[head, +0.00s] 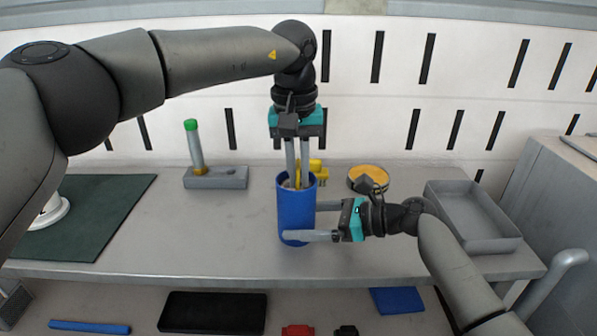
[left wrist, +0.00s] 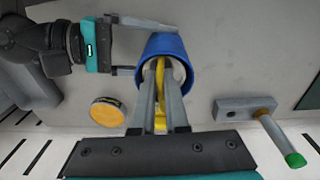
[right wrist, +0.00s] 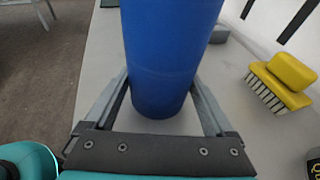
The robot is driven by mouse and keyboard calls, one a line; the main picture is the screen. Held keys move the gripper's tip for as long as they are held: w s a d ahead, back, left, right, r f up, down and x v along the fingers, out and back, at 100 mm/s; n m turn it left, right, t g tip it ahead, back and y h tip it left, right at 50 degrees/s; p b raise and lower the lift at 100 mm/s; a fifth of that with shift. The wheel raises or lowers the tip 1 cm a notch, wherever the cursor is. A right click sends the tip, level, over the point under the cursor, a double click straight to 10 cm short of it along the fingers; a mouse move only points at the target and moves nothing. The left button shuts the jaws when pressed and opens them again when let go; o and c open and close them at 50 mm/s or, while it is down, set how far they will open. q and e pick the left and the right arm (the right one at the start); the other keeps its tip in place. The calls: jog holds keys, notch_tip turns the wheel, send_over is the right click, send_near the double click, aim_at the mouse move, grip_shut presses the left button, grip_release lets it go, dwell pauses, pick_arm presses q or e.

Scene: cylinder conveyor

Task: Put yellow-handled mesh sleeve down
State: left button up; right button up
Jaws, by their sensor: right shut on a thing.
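The blue cylinder (head: 296,215) stands upright on the grey table, open at the top. My right gripper (head: 315,221) is shut on it low down, with one finger on each side; the right wrist view shows the blue wall (right wrist: 165,55) between the fingers. My left gripper (head: 297,184) points down, its fingertips inside the cylinder's mouth. In the left wrist view a yellow strip, seemingly the mesh sleeve's handle (left wrist: 161,72), shows between the fingers inside the cylinder's rim. The sleeve's mesh is mostly hidden by the cylinder and the fingers.
A yellow brush (right wrist: 286,78) lies behind the cylinder. A round yellow-topped tin (head: 368,176) is behind right, and a grey tray (head: 472,238) stands right. A grey block (head: 217,179) with a green-capped tube (head: 194,146) and a dark mat (head: 85,218) are left. The front left table is clear.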

pick_arm(q)
jog(key=o, duration=0.4)
pick_arm(e)
jog(key=shift+s+f, duration=0.2)
jog(key=shift+f, duration=0.45)
pick_arm(q)
notch_tip(320, 180, up, 12)
jog(key=shift+s+a, duration=0.25)
jog(key=shift+s, duration=0.1)
pick_arm(e)
jog(key=o, duration=1.1)
jog(key=shift+o, duration=0.6)
jog(key=shift+w+r, duration=0.1)
jog(key=shift+r, duration=0.1)
